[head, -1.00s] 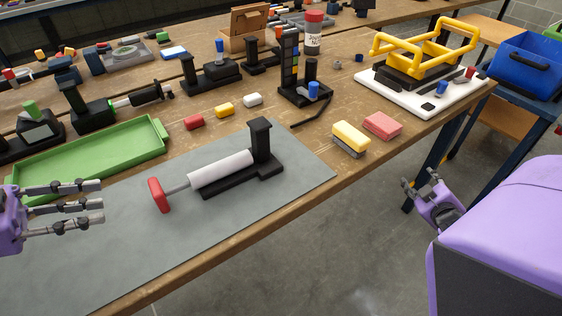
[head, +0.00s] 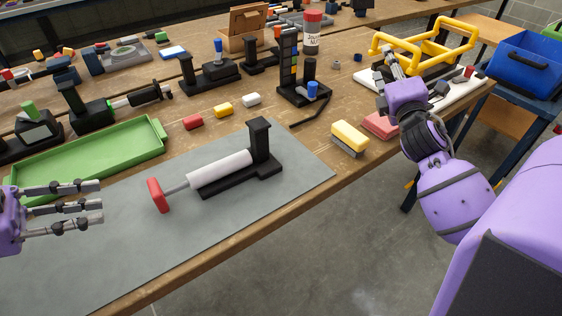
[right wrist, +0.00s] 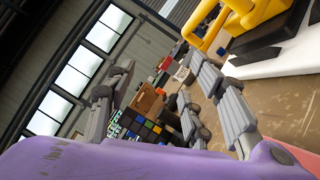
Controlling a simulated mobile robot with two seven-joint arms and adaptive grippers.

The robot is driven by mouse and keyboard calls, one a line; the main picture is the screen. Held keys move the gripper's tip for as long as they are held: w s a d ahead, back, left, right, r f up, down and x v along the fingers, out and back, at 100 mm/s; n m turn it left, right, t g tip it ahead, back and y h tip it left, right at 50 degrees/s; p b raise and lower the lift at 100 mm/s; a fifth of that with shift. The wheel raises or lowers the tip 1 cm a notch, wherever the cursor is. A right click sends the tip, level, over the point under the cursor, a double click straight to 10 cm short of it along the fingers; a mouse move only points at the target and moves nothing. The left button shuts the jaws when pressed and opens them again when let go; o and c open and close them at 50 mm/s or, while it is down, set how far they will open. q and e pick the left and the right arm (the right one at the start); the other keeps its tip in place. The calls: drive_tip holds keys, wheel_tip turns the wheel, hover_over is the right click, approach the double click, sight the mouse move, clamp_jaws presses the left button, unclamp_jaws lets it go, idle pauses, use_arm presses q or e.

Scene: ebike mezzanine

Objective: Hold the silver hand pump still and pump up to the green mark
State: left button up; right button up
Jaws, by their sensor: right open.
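The hand pump (head: 220,170) lies on the grey mat, with a pale silver-white barrel, a thin rod and a red handle (head: 157,195) at its left end. Its barrel lies along a black base with an upright post (head: 261,145). A black column (head: 289,60) with coloured marks stands behind the pump; the green mark is too small to read clearly. My left gripper (head: 78,208) is open and empty, left of the red handle and apart from it. My right gripper (head: 391,62) is open and empty, raised near the yellow frame, far right of the pump. Its fingers spread in the right wrist view (right wrist: 165,95).
A green tray (head: 90,160) lies behind my left gripper. The yellow frame (head: 450,38) stands on a white board. The grey mat (head: 150,260) is clear in front of the pump.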

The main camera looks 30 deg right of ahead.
drive_tip(key=w+a+f+n+t+y, duration=0.1)
drive_tip(key=w+a+n+y, duration=0.1)
drive_tip(key=a+n, duration=0.45)
drive_tip(key=w+a+n+t+y, duration=0.1)
drive_tip(key=a+n+y, duration=0.2)
drive_tip(key=a, duration=0.7)
drive_tip(key=n+t+y, duration=0.1)
drive_tip(key=n+y, duration=0.5)
drive_tip(key=n, duration=0.5)
hover_over(263, 145)
drive_tip(key=d, duration=0.1)
drive_tip(key=s+f, duration=0.2)
drive_tip(key=s+f+g, duration=0.1)
drive_tip(key=s+f, duration=0.1)
drive_tip(key=f, duration=0.1)
drive_tip(key=s+f+g, duration=0.1)
drive_tip(key=s+f, duration=0.1)
drive_tip(key=f, duration=0.1)
drive_tip(key=shift+s+a+h, duration=0.2)
drive_tip(key=shift+a+h, duration=0.1)
drive_tip(key=shift+a, duration=0.05)
drive_tip(key=shift+w+f+g, duration=0.1)
drive_tip(key=shift+f+g, duration=0.15)
drive_tip(key=shift+g, duration=0.05)
drive_tip(key=shift+m, duration=0.25)
drive_tip(key=w, duration=0.7)
drive_tip(key=shift+w+a, duration=0.1)
drive_tip(key=shift+w, duration=0.1)
drive_tip(key=shift+c, duration=0.2)
drive_tip(key=c, duration=1.1)
